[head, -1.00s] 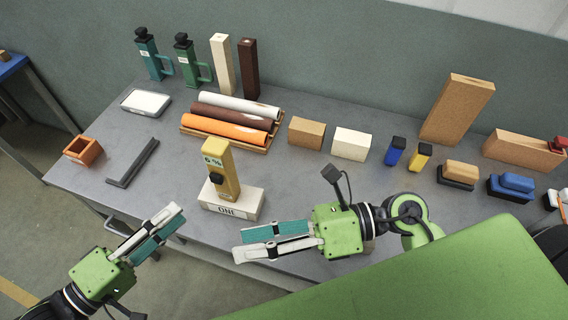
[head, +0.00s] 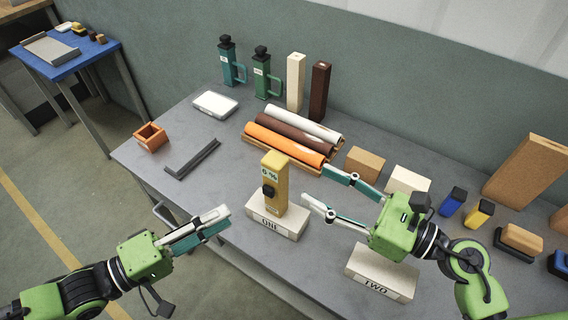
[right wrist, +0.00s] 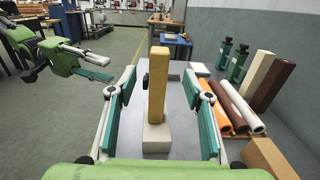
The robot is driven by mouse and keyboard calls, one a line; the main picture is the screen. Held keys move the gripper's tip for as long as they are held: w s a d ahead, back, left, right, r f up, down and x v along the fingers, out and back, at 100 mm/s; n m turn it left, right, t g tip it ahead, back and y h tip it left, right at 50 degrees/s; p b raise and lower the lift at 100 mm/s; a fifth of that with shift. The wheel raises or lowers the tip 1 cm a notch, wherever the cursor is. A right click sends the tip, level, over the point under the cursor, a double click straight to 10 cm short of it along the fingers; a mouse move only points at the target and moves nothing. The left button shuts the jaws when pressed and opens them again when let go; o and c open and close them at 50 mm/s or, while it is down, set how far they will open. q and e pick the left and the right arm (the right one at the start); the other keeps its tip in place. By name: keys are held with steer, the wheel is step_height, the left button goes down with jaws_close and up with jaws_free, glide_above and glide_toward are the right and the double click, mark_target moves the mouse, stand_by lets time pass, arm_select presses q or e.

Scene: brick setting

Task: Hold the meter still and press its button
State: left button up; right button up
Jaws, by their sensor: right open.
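The meter (head: 274,190) is an upright yellow block with a "0 %" display and a black button (head: 268,191) on its front. It stands on a white block marked ONE (head: 277,220). My right gripper (head: 313,184) is open, just right of the meter. In the right wrist view, the meter (right wrist: 158,85) shows between the two spread fingers, further ahead, and neither finger visibly touches it. My left gripper (head: 226,224) is left of and in front of the block, off the table's front edge; its fingers look parted and empty.
A white block marked TWO (head: 382,272) sits below my right gripper. Behind the meter are rolls on a tray (head: 253,143), bottles (head: 230,68) and a tan block (head: 364,163). A dark angle piece (head: 192,160) and an orange box (head: 150,138) lie left.

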mark_target(285, 168)
steer(key=x, duration=1.1)
steer(key=shift+w+a, duration=0.15)
jaws_close()
stand_by(0.5)
arm_select(q)
jaws_close()
stand_by(1.0)
